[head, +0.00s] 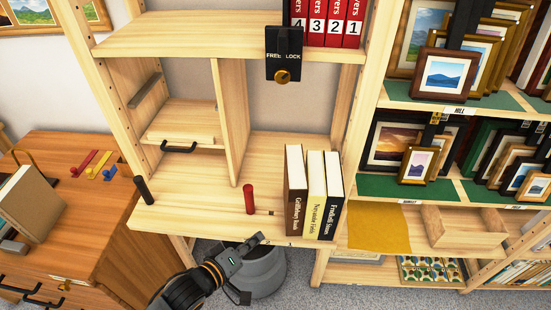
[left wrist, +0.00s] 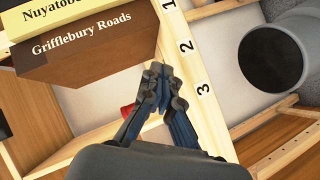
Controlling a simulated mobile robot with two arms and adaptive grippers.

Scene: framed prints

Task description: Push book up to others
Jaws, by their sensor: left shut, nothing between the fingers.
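Three books stand upright side by side on the wooden shelf in the head view: a brown one, "Grifflebury Roads" (head: 296,195), at the left, a cream one (head: 316,193) in the middle and a black-covered one (head: 334,193) at the right. Any gap between them is too small to tell. My left gripper (head: 260,238) is shut and empty at the shelf's front edge, left of and in front of the brown book. In the left wrist view its fingertips (left wrist: 157,72) are close to the brown book (left wrist: 95,50); contact cannot be told. My right gripper is not in view.
A red peg (head: 249,199) stands on the shelf left of the books, and a black peg (head: 144,190) at its left end. An upright divider (head: 232,120) is behind. A grey bin (head: 265,273) is below. The lock plate (head: 284,53) hangs above. Numbers mark the shelf edge (left wrist: 190,60).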

